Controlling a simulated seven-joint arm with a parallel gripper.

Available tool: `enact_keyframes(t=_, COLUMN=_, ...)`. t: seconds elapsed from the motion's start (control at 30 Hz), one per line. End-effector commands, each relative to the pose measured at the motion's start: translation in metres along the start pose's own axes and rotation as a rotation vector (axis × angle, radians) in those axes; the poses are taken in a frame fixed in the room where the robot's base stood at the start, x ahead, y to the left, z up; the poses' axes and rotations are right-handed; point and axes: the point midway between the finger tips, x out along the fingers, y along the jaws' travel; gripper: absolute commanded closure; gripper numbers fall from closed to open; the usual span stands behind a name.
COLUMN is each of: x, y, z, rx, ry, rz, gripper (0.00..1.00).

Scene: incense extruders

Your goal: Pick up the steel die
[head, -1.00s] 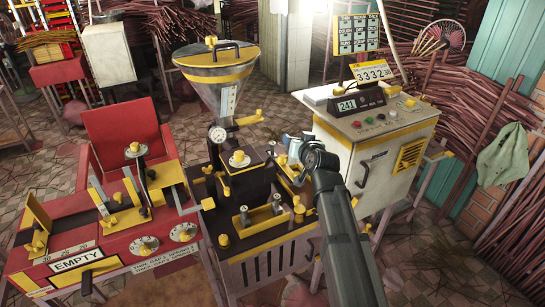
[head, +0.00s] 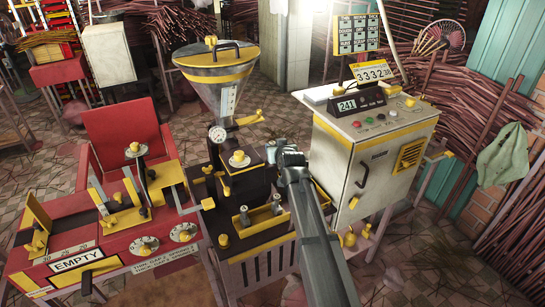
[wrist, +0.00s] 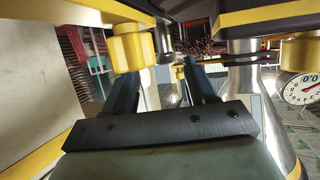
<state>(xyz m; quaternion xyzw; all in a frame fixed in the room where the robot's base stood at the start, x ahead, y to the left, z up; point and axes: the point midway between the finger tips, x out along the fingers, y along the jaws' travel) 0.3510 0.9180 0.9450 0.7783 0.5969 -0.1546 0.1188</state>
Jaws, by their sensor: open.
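Two small upright metal pieces stand in the yellow-edged rack (head: 235,228) on the front of the dark press in the head view. The left one (head: 245,214) and the right one (head: 277,207) are too small to tell which is the steel die. My gripper (head: 271,152) is above and behind the rack, beside the press column's right side, apart from both pieces. In the wrist view, the dark fingers of my gripper (wrist: 165,90) are spread, with nothing held between them. A small yellow-topped fitting (wrist: 181,73) shows beyond them.
The press's hopper (head: 215,70) and dial gauge (head: 218,135) rise left of my gripper. A white control cabinet (head: 375,150) stands close on the right. A red bench (head: 110,215) is at left. In the wrist view, a yellow knob (wrist: 132,47) is near the fingers.

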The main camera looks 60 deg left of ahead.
Motion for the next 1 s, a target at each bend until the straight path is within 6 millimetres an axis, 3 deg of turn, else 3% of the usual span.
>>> enact_keyframes(t=0.23, x=0.014, y=-0.002, z=-0.001, rx=0.001, ry=-0.001, rz=0.000, gripper=0.44)
enact_keyframes(t=0.53, x=0.052, y=-0.005, z=-0.005, rx=0.001, ry=-0.001, rz=0.001, gripper=0.44)
enact_keyframes(t=0.83, x=0.055, y=-0.005, z=-0.004, rx=0.000, ry=0.000, rz=0.001, gripper=0.44)
enact_keyframes(t=1.0, x=0.055, y=-0.006, z=-0.004, rx=0.001, ry=0.000, rz=0.000, gripper=0.60)
